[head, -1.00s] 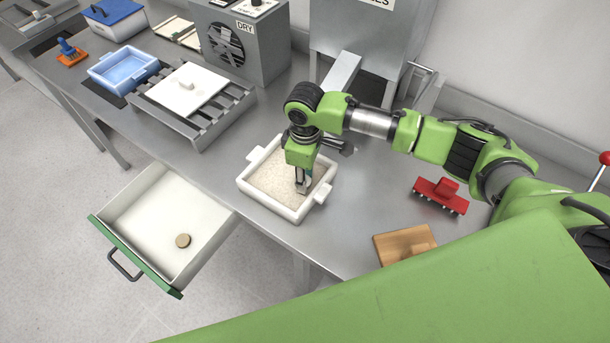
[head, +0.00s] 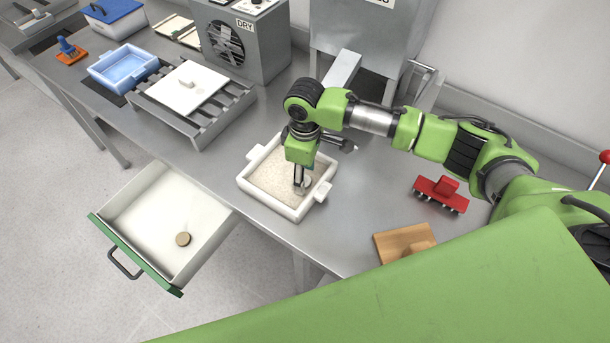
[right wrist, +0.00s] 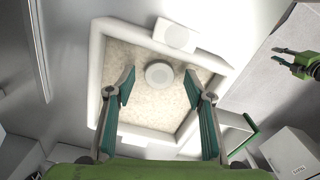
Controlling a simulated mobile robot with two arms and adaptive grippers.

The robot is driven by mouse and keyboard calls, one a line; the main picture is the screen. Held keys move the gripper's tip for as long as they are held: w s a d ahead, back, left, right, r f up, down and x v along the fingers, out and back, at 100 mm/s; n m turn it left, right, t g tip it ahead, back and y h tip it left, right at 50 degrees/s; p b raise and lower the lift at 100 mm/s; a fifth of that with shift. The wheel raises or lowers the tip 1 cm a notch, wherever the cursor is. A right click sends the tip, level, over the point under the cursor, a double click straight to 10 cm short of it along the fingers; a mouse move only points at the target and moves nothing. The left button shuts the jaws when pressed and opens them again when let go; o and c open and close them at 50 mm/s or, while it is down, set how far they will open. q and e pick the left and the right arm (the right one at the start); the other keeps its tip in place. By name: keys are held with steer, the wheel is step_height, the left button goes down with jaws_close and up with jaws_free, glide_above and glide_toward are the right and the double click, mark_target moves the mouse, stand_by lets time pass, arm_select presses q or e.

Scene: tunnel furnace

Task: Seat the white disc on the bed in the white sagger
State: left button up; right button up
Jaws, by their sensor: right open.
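The white sagger (head: 268,201) stands on the bench and holds a pale, grainy bed (head: 272,176). The round white disc (right wrist: 159,74) lies on the bed, apart from the sagger walls, and looks flat; it also shows in the head view (head: 306,183), partly behind the fingers. My right gripper (head: 301,189) points down into the sagger. In the right wrist view its fingers (right wrist: 158,88) are open on either side of the disc, with a gap to each. My left gripper (right wrist: 284,57) shows small at the right wrist view's edge, fingers apart and empty.
A red brush-like tool (head: 441,194) and a wooden block (head: 403,243) lie right of the sagger. A rack with a white plate (head: 187,90) stands left.

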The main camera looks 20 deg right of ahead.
step_height(320, 180, up, 11)
stand_by(0.3)
steer(key=shift+f, duration=0.15)
